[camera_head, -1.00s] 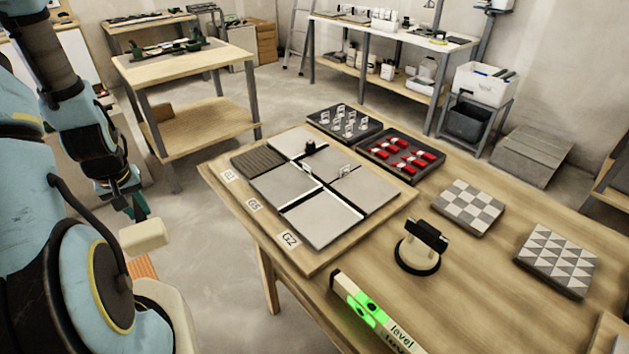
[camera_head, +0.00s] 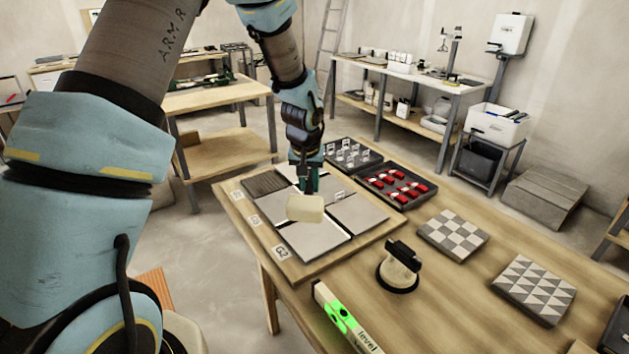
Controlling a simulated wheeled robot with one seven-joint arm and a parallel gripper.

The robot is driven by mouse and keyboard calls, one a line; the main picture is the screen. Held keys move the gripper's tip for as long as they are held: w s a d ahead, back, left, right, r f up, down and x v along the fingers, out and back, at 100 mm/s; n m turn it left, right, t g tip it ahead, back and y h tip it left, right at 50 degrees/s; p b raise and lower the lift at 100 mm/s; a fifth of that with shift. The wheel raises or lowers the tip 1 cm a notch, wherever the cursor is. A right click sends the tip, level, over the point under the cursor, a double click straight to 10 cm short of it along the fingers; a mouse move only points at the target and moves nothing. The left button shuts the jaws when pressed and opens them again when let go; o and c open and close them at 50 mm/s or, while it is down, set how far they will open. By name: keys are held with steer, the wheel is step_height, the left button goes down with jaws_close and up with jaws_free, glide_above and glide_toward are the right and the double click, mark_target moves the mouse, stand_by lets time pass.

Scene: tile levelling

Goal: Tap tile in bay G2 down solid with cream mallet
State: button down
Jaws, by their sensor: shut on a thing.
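My gripper (camera_head: 306,178) is shut on the cream mallet, with its green handle upright in the jaws. The cream mallet (camera_head: 305,208) hangs head down over the tile board (camera_head: 258,250). In the picture its head overlaps the upper edge of the tile beside the G2 label; I cannot tell whether it touches. The G2 tile (camera_head: 314,241) is plain light grey, at the near corner of the board. The G2 label (camera_head: 282,252) lies at its left. The mallet and gripper hide part of the tiles behind.
A dark tray of clips (camera_head: 352,156) and a tray of red wedges (camera_head: 399,187) stand behind the board. A suction lifter (camera_head: 399,267) and a green-lit level (camera_head: 343,318) lie to the right and front. Two patterned tiles (camera_head: 453,235) (camera_head: 535,288) lie at right.

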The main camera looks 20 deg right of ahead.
steer(key=f+b, duration=0.3)
steer(key=f, duration=0.2)
steer(key=d+f+b, duration=0.1)
steer(key=f+b, duration=0.1)
steer(key=f, duration=0.1)
steer(key=shift+s+d+f+b, duration=0.1)
steer(key=shift+s+b, duration=0.1)
steer(key=shift+b, duration=0.15)
step_height(320, 180, up, 5)
steer(key=p, duration=0.3)
steer(key=shift+f, duration=0.2)
step_height(320, 180, down, 5)
steer(key=b, duration=0.4)
steer(key=shift+f, duration=0.1)
step_height(320, 180, up, 6)
steer(key=p, duration=0.3)
steer(key=shift+f, duration=0.25)
